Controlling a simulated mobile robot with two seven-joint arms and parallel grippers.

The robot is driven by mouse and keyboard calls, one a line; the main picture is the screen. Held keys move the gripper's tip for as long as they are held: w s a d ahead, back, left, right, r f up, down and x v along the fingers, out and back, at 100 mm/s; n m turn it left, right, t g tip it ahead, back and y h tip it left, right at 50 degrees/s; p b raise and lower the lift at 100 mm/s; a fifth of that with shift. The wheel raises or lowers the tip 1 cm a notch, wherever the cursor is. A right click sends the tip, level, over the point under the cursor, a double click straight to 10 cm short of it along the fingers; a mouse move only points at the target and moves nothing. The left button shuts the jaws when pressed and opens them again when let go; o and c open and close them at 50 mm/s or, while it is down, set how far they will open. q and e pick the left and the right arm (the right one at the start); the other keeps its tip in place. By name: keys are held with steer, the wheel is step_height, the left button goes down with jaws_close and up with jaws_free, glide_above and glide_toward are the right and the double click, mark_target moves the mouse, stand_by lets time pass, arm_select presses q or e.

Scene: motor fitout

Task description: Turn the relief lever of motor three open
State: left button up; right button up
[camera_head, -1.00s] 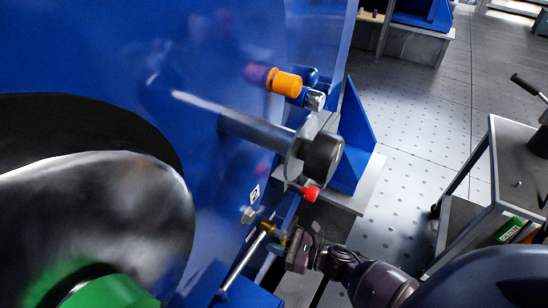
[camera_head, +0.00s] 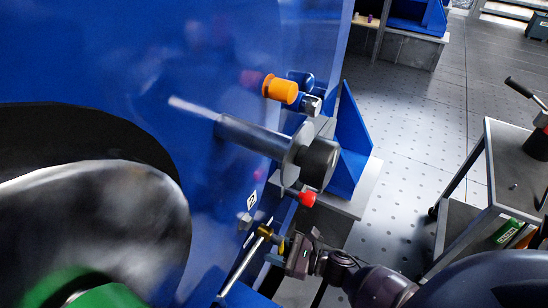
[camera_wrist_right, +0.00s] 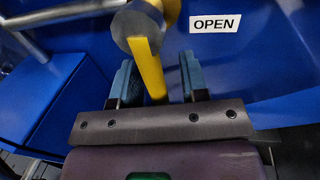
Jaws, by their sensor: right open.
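The yellow relief lever (camera_wrist_right: 150,68) hangs from a round grey pivot end (camera_wrist_right: 136,24) in the right wrist view. A white plate reading OPEN (camera_wrist_right: 215,23) is on the blue panel to its right. My right gripper (camera_wrist_right: 157,72) is open, with one blue-grey finger on each side of the lever. A gap shows between the lever and each finger. In the head view the yellow lever fitting (camera_head: 263,232) sits low on the blue motor housing, with my right gripper (camera_head: 276,252) at it. My left gripper does not show.
A shaft with a grey disc (camera_head: 318,162), a red knob (camera_head: 307,199) and an orange cap (camera_head: 279,88) stick out above the lever. A silver pipe (camera_head: 240,265) runs down from the fitting. A grey cart (camera_head: 511,140) stands right; perforated floor lies between.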

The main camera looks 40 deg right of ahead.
arm_select(q)
steer(key=shift+p, duration=0.4)
arm_select(e)
steer(key=v, duration=1)
steer(key=shift+s, duration=0.15)
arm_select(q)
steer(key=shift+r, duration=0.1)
arm_select(e)
steer(key=shift+d, duration=0.15)
